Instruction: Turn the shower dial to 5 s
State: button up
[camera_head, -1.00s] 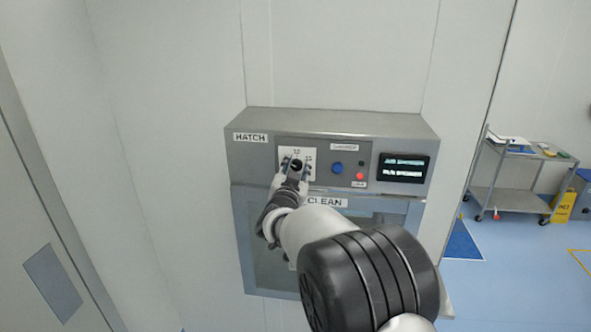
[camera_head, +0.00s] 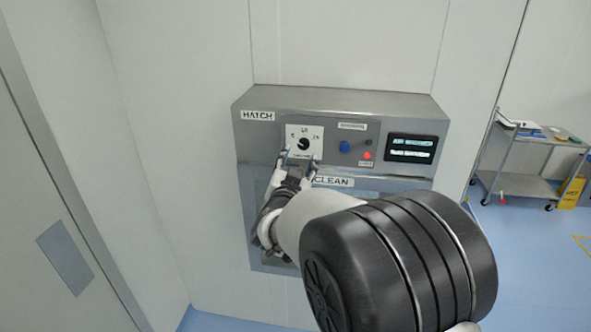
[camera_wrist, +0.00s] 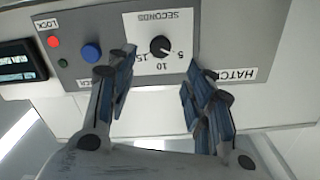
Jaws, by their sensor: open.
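The shower dial (camera_head: 304,144) is a small round black knob on a white plate marked 5, 10 and 15 on the grey hatch panel. It shows upside down in the wrist view (camera_wrist: 160,45), with the word SECONDS. A light mark on the knob seems to point toward the 5; it is small. My gripper (camera_head: 299,160) is open and empty, its tips below the dial in the head view. In the wrist view my gripper's fingers (camera_wrist: 160,61) are spread, with the dial visible between and beyond them, apart from both.
A blue button (camera_head: 344,146), a red light (camera_head: 367,156) and a lit display (camera_head: 411,148) are right of the dial. The CLEAN door (camera_head: 390,187) lies below, partly hidden by my arm. A cart (camera_head: 520,184) stands far right.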

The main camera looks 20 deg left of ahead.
jog(key=v, duration=0.3)
jog(key=shift+s+d, duration=0.1)
jog(key=shift+s, duration=0.25)
